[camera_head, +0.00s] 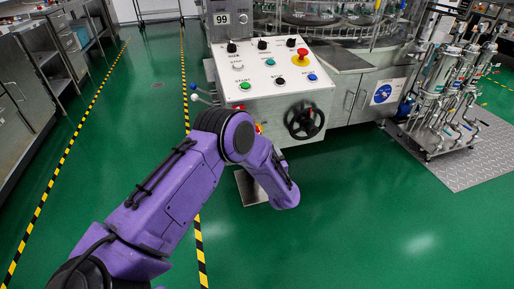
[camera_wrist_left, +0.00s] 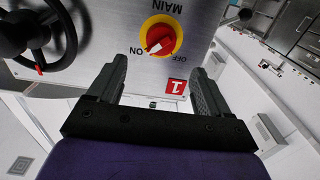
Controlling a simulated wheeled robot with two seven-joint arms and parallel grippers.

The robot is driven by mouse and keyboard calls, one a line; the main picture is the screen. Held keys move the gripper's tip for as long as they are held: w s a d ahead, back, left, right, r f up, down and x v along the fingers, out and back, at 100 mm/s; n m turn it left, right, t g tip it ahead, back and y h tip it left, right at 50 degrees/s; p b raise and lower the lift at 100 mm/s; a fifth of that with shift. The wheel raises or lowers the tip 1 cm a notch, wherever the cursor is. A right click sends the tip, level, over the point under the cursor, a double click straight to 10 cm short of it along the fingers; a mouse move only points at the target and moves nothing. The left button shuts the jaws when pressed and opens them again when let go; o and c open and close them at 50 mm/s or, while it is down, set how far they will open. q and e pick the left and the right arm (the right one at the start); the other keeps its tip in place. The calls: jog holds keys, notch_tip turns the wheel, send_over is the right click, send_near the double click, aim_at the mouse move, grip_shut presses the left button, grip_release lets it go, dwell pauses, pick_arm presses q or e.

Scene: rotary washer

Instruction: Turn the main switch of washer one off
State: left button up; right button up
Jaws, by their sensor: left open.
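The main switch (camera_wrist_left: 160,36) of washer one is a red knob on a yellow round plate, seen upside down in the left wrist view. Its white pointer mark is on the side of the ON label; OFF is printed to the right. A red plate with a "1" (camera_wrist_left: 177,86) is below it in the picture. My left gripper (camera_wrist_left: 158,66) is open, its two fingers apart and empty, with the switch beyond the fingertips. In the head view only a sliver of the switch (camera_head: 258,128) shows beside my purple left arm, and the gripper is hidden.
The control panel (camera_head: 262,78) carries several buttons and a red emergency stop (camera_head: 299,55). A black handwheel (camera_head: 304,121) is right of the switch in the head view. A pump cart (camera_head: 445,95) stands at right. The green floor in front is clear.

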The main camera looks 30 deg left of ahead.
pick_arm(q)
jog(key=b+x, duration=0.1)
jog(key=x, duration=0.8)
jog(key=shift+a, duration=0.25)
jog(key=shift+w+r, duration=0.1)
jog(key=shift+r, duration=0.05)
jog(key=c, duration=1)
